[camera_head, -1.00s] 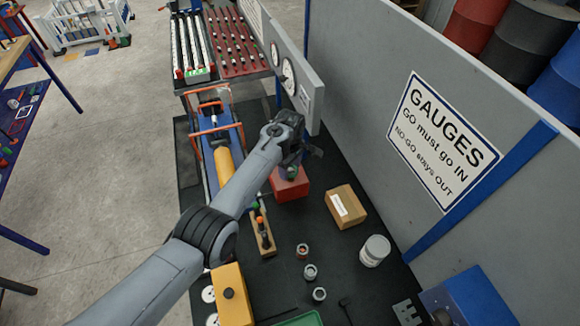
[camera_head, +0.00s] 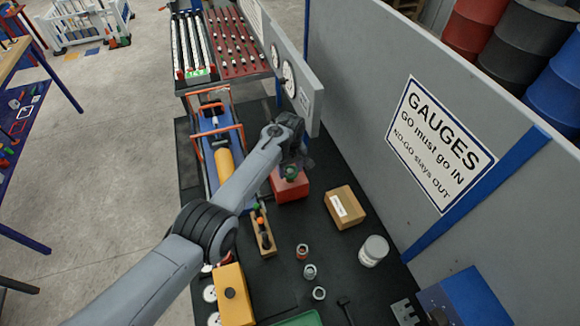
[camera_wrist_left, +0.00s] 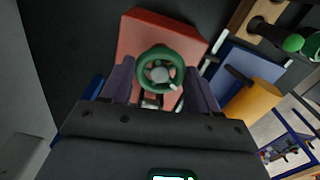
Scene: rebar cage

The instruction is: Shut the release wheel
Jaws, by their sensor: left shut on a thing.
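The release wheel (camera_wrist_left: 158,72) is a green spoked handwheel with a pale hub, seen from above in the left wrist view. It stands over a red block (camera_wrist_left: 150,30), which also shows in the head view (camera_head: 290,187). My left gripper (camera_wrist_left: 160,95) has its two dark fingers on either side of the wheel and is shut on it. In the head view the left gripper (camera_head: 294,165) is above the red block and hides most of the wheel. My right gripper is not in view.
A yellow cylinder (camera_head: 224,166) in an orange-railed blue frame lies to the left. A cardboard box (camera_head: 345,206) and a white jar (camera_head: 374,250) stand to the right. A grey panel with dials (camera_head: 290,76) rises behind. A wooden block with knobs (camera_head: 265,240) is nearby.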

